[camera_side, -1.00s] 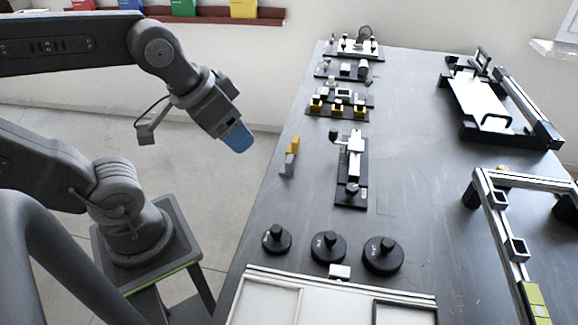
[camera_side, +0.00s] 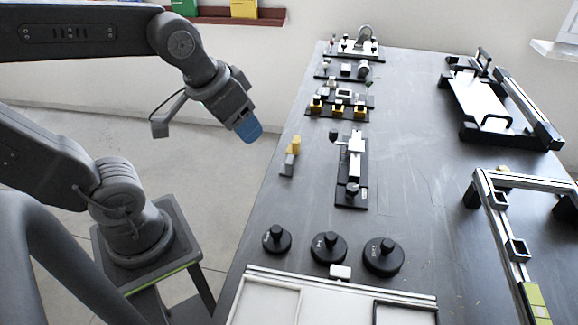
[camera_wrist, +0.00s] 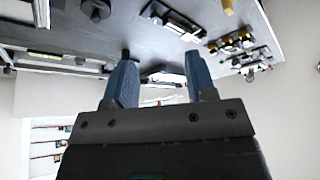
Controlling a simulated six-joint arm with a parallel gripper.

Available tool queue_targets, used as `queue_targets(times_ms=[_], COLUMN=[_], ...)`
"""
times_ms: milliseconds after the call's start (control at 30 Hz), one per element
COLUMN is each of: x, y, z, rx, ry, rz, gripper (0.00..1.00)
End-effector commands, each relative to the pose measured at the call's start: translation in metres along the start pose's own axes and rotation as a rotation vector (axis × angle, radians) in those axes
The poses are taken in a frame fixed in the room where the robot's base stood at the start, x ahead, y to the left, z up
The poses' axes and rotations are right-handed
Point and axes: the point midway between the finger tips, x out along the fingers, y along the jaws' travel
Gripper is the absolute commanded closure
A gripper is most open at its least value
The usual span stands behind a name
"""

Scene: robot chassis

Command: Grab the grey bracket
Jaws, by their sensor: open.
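A small grey bracket-like piece (camera_side: 287,164) is on the dark table near its left edge in the side view. A yellow piece (camera_side: 295,145) is right beside its far end; whether they touch is hard to tell. My gripper (camera_side: 249,133) with blue fingers is left of and above the grey piece, off the table edge, apart from it. In the wrist view my gripper (camera_wrist: 158,68) shows two blue fingers spread with nothing between them. A yellow piece (camera_wrist: 228,6) shows at the top of the wrist view; the grey piece cannot be made out there.
A black fixture with a silver slide (camera_side: 355,165) lies right of the grey piece. Several black knobbed weights (camera_side: 328,248) stand nearer, by a white tray (camera_side: 262,272). Small fixtures with yellow parts (camera_side: 338,105) stand farther back. The table's middle right is clear.

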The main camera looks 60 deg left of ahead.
Motion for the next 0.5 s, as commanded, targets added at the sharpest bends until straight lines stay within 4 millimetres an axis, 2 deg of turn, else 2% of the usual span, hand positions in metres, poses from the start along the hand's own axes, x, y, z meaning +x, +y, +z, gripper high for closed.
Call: queue_targets(times_ms=[100,267,400,500], x=[0.022,0.064,0.109,0.145], y=[-0.013,-0.038,-0.065,-0.087], z=[-0.030,-0.068,-0.093,-0.104], rx=[-0.103,-0.258,-0.391,-0.484], ry=[-0.060,-0.133,-0.193,-0.234], rz=[-0.034,-0.081,-0.123,-0.152], gripper=[0.49,0.49,0.49,0.49])
